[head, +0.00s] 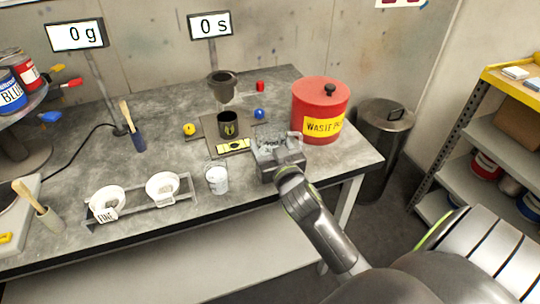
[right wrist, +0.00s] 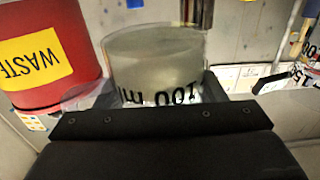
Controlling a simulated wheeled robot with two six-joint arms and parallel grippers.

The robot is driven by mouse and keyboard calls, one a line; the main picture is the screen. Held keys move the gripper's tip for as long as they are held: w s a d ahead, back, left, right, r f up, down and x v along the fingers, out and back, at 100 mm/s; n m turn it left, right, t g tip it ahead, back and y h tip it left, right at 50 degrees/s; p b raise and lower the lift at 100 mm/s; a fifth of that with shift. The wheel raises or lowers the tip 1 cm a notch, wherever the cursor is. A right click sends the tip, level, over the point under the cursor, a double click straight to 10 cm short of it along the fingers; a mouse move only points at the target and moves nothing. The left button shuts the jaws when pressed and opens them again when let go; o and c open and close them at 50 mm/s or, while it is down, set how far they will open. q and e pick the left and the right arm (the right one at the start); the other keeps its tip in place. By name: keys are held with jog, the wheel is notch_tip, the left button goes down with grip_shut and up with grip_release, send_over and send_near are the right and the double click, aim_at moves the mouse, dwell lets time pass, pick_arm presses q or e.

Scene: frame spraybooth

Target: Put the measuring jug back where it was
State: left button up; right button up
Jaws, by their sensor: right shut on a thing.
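The measuring jug (right wrist: 155,62) is clear, with dark markings reading 100 ml that appear upside down in the right wrist view. In the head view the jug (head: 272,143) is at the table's right side, just left of the red waste container. My right gripper (head: 280,160) is shut on the jug; its dark fingers (right wrist: 160,98) lie on either side of it in the right wrist view. The jug's base is hidden by the gripper, so I cannot tell whether it touches the table. My left gripper is not in view.
The red waste container (head: 318,118) stands close to the jug. A white cup (head: 217,180) is near the front edge, and a dark cup (head: 228,126) sits under a funnel (head: 222,84).

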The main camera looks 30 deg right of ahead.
notch_tip(320, 180, down, 3)
jog(key=shift+r, duration=0.1)
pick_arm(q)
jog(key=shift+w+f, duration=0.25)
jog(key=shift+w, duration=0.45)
pick_arm(e)
jog(key=shift+f, duration=0.2)
jog(key=shift+f+b, duration=0.2)
jog(key=shift+b, duration=0.15)
jog(key=o, duration=1.1)
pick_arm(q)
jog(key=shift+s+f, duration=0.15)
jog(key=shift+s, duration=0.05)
pick_arm(e)
jog(key=shift+r, duration=0.15)
